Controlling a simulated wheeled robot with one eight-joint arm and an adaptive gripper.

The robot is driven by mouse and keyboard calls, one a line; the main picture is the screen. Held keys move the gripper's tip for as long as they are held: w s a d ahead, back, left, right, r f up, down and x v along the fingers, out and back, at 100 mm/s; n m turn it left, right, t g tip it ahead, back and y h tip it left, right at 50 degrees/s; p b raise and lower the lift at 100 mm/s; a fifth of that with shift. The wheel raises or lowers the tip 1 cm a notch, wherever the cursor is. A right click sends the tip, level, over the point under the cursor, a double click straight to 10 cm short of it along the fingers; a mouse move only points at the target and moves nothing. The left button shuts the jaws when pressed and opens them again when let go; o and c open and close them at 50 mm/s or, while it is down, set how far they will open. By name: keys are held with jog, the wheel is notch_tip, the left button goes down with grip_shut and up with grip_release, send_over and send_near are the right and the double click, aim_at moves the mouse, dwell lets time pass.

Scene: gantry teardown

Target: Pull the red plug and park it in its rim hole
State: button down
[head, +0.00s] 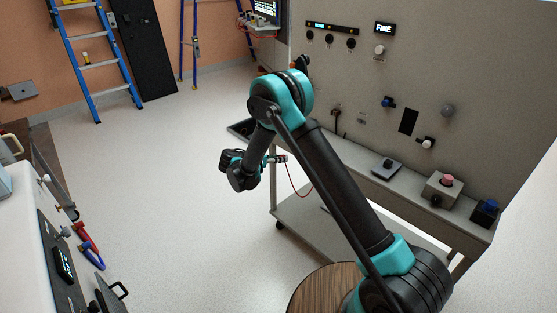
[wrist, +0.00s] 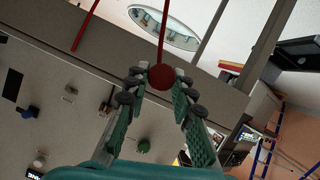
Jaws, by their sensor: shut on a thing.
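The red plug (wrist: 160,77) shows as a round red end between my fingertips in the wrist view. A red cable (wrist: 163,35) runs from it toward the top of that picture. My gripper (wrist: 159,84) is closed on the plug from both sides. In the head view my gripper (head: 277,159) is at the left end of the grey bench, and the thin red cable (head: 292,184) hangs from it in a curve. The plug itself is too small to make out there. I cannot pick out the rim hole in either view.
The upright grey panel (head: 455,75) carries knobs and a FINE display. A grey bench (head: 375,185) below it holds several small boxes, one with a red button (head: 446,180). A white counter (head: 25,215) stands at left. Blue ladders (head: 90,55) stand behind. The floor between is clear.

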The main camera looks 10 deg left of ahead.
jog(key=shift+w+d, duration=0.8)
jog(key=shift+w, duration=0.25)
jog(key=shift+w+d, duration=0.75)
jog(key=shift+w, duration=0.3)
jog(key=shift+w+d, duration=0.6)
jog(key=shift+w, duration=0.05)
jog(key=shift+w+d, duration=0.3)
jog(key=shift+w, duration=0.15)
jog(key=c, duration=1.2)
grip_release()
